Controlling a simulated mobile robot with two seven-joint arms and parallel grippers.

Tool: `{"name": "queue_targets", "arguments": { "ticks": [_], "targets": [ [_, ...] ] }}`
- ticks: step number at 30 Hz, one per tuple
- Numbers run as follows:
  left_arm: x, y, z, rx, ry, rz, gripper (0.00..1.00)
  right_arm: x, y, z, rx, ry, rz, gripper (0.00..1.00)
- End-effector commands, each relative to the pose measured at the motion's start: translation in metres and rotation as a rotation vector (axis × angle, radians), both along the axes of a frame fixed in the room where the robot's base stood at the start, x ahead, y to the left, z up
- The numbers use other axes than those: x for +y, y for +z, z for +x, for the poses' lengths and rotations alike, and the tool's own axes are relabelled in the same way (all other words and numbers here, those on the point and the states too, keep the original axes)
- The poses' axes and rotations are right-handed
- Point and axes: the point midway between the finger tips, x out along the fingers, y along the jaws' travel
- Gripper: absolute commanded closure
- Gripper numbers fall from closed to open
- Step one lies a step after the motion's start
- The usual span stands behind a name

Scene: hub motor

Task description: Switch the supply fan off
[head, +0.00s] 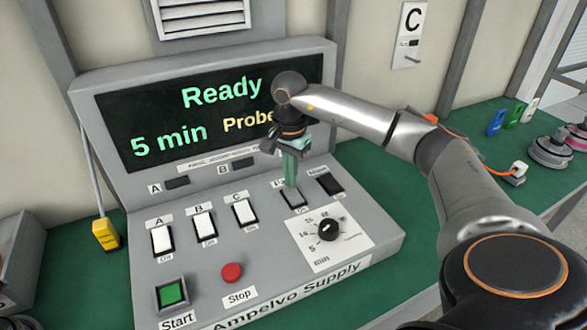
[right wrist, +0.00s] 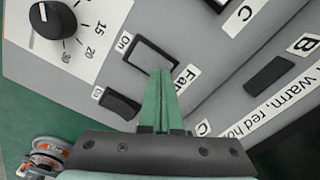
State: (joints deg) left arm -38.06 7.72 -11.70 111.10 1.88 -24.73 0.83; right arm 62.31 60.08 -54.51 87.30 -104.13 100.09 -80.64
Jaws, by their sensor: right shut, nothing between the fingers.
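The Fan switch (head: 294,199) is a rocker in a dark frame on the grey Ampelvo Supply console. In the right wrist view the fan switch (right wrist: 153,53) shows a pale grey face, with the Fan label at one end and an On label at the other. My right gripper (head: 290,184) points down at it with shut, empty green fingers. In the right wrist view the gripper's tips (right wrist: 160,72) overlap the switch's edge; I cannot tell whether they touch it. My left gripper is not in view.
A black rocker (head: 330,184) sits right of the Fan switch, and a timer dial (head: 328,230) sits below. White switches A (head: 162,239), B (head: 204,226) and C (head: 245,213) stand left. A red Stop button (head: 231,273) and green Start button (head: 172,293) are in front. The display (head: 215,145) reads Ready, 5 min.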

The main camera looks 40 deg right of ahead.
Motion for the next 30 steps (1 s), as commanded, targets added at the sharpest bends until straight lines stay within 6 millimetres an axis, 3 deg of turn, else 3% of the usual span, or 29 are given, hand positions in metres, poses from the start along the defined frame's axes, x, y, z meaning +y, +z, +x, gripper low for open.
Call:
{"name": "queue_targets", "arguments": {
  "ticks": [22, 30],
  "targets": [
    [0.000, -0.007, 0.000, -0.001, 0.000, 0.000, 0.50, 0.000, -0.012, 0.000, 0.001, 0.000, 0.000, 1.00],
    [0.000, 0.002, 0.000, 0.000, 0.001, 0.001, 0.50, 0.000, -0.002, 0.000, 0.001, 0.000, 0.000, 1.00]
  ]
}}
